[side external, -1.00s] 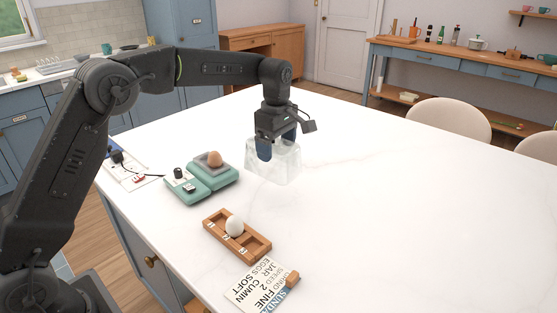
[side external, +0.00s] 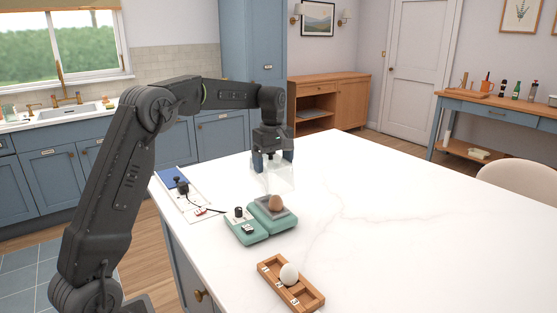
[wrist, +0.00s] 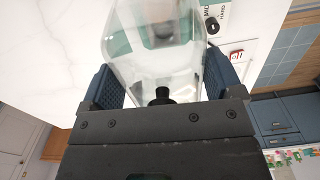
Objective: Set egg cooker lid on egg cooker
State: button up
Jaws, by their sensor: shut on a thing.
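The egg cooker lid (side external: 280,180) is a clear, boxy cover. My gripper (side external: 272,162) is shut on it, and in the wrist view the blue fingers stand on either side, with a black knob (wrist: 162,95) between them. The egg cooker (side external: 250,232) is teal, with a dial on its front part and a brown egg (side external: 275,202) on the grey plate of its other part. In the side view the lid appears just above and behind that plate; its exact height is unclear. In the wrist view the cooker (wrist: 120,45) shows through the lid.
A wooden holder (side external: 305,295) with a white egg (side external: 289,273) stands in front of the cooker. A power strip with a red switch (side external: 200,211) and its cable lie to the left. The white counter (side external: 420,220) is clear to the right.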

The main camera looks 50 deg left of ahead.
jog(key=shift+f, duration=4.05)
jog(key=o, duration=0.8)
jog(key=shift+c, duration=0.2)
